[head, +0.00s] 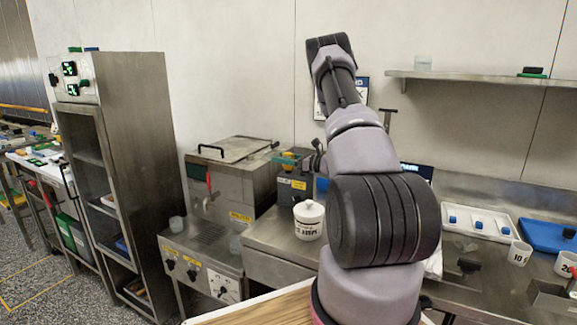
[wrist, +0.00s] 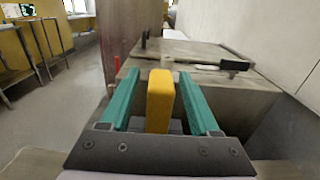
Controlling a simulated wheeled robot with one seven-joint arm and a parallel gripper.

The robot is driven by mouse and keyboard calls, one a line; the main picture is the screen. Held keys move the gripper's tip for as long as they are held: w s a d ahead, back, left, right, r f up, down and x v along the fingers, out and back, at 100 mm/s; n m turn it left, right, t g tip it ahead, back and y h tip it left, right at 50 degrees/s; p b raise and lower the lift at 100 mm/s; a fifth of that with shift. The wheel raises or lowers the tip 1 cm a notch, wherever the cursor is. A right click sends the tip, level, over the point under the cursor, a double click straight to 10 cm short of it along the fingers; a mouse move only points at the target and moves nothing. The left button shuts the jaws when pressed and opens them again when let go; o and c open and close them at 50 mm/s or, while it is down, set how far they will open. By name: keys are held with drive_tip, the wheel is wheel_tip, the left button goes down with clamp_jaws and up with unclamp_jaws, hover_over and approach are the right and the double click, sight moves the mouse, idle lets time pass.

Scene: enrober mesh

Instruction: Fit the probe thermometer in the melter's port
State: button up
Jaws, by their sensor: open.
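The melter (head: 228,182) is the steel box with a flat lid and black handle, left of my arm in the head view. Its steel top (wrist: 180,50) lies ahead of my gripper in the wrist view. My gripper (wrist: 162,95) has teal fingers, open on either side of an upright yellow block (wrist: 160,98), with a gap at each side. The block may be the probe thermometer's handle; its lower part is hidden. In the head view my gripper (head: 286,158) is at the melter's right side, partly hidden by my arm. I cannot make out the port.
A dark-ended tool (wrist: 235,65) lies on the melter top. A lidded white pot (head: 309,219) stands on the steel bench right of the melter. A tall steel cabinet (head: 135,150) is at left. A white tray (head: 476,223) and blue tray (head: 548,235) are at right.

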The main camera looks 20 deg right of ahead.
drive_tip(key=shift+w+a, duration=0.15)
drive_tip(key=shift+w, duration=0.1)
clamp_jaws()
drive_tip(key=shift+r, duration=0.1)
